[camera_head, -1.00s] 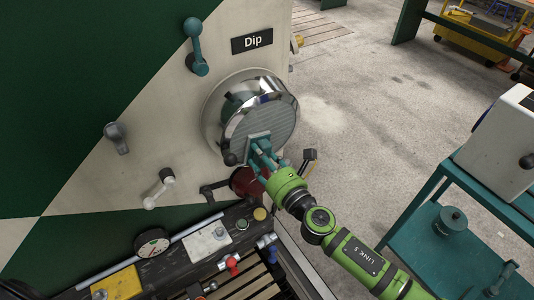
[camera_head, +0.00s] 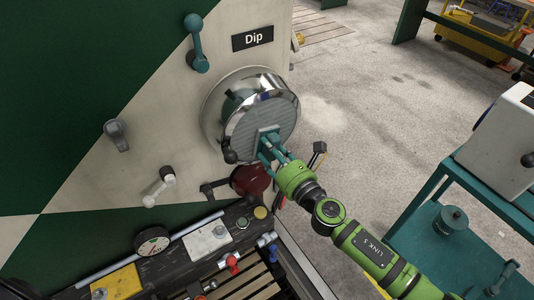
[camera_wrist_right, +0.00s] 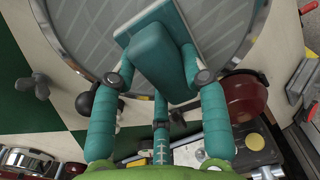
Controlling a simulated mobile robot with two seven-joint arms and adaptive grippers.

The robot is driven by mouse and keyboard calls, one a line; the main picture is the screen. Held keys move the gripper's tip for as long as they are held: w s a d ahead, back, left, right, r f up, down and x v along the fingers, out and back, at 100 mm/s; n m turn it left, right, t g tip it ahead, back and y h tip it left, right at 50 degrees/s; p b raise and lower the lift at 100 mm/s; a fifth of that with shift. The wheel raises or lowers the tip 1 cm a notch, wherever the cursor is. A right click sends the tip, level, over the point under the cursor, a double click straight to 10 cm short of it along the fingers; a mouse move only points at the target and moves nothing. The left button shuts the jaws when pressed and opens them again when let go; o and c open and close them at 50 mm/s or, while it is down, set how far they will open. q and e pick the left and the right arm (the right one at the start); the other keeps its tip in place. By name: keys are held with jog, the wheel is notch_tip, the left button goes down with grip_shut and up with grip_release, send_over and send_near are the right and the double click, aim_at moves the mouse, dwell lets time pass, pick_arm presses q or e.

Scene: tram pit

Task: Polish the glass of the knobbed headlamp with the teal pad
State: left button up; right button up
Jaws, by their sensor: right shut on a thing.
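The knobbed headlamp (camera_head: 236,88) is a chrome round lamp with ribbed grey glass (camera_head: 262,112) and a black ball knob (camera_head: 231,156) at its lower left. The knob also shows in the right wrist view (camera_wrist_right: 101,101). My right gripper (camera_head: 273,151) is shut on the block-shaped grip of the teal pad (camera_wrist_right: 165,58). The pad's flat plate (camera_wrist_right: 193,16) faces the lower part of the glass and appears to lie against it; fingers and grip hide part of the contact. My left gripper is not in view.
A "Dip" sign (camera_head: 252,38) and a teal lever (camera_head: 196,42) sit above the lamp. A teal cart (camera_head: 425,225) stands at right. Floor between is clear.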

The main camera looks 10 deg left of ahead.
aim_at(275, 131)
jog(key=shift+w+d+b, duration=0.35)
jog(key=shift+w+d, duration=0.9)
jog(key=shift+r+p, duration=1.35)
jog(key=shift+r, duration=0.05)
jog(key=shift+s+a, duration=0.1)
jog(key=shift+s+a+f+p, duration=0.1)
jog(key=shift+s+a+p, duration=0.8)
jog(key=shift+s+a, duration=1.2)
